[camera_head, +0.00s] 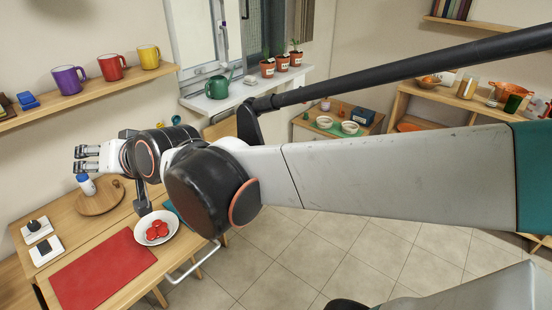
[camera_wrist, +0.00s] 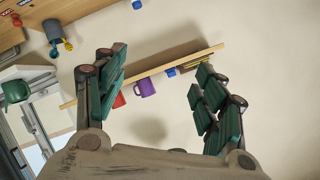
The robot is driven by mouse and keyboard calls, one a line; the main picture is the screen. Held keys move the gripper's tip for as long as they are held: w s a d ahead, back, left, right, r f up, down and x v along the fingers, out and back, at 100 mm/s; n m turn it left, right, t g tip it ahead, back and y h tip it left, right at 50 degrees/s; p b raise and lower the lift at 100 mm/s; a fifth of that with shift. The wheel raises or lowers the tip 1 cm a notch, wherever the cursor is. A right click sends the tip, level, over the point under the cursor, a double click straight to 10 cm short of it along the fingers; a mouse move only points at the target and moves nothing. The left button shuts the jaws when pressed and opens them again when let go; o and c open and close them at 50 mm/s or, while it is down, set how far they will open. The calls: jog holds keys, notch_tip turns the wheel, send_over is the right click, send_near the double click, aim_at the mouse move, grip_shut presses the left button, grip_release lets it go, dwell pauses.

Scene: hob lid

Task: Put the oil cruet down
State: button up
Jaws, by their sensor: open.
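My gripper (camera_head: 82,159) is at the left of the head view, above the wooden table, with its fingers pointing left. In the wrist view its two green-padded fingers (camera_wrist: 160,92) stand wide apart with nothing between them. A small white bottle with a blue cap (camera_head: 87,186) stands upright just below the gripper, apart from it, at the edge of a round wooden board (camera_head: 99,205). I cannot tell whether this bottle is the oil cruet. I see nothing else that is clearly a cruet.
A white bowl with red pieces (camera_head: 156,228) and a red mat (camera_head: 100,272) lie on the table. A wall shelf (camera_head: 88,90) holds purple, red and yellow mugs above the gripper. A green watering can (camera_head: 217,87) stands on the sill.

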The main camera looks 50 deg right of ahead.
jog(key=s+d+f+n+g+h, duration=0.1)
jog(key=s+d+f+n+g, duration=0.1)
jog(key=s+f, duration=0.3)
jog(key=s+d+f+n+g+h, duration=0.1)
jog(key=s+d+f+n+g, duration=0.2)
jog(key=s, duration=1)
notch_tip(320, 180, down, 3)
jog(key=shift+d+r+g, duration=0.15)
jog(key=shift+d+g, duration=0.25)
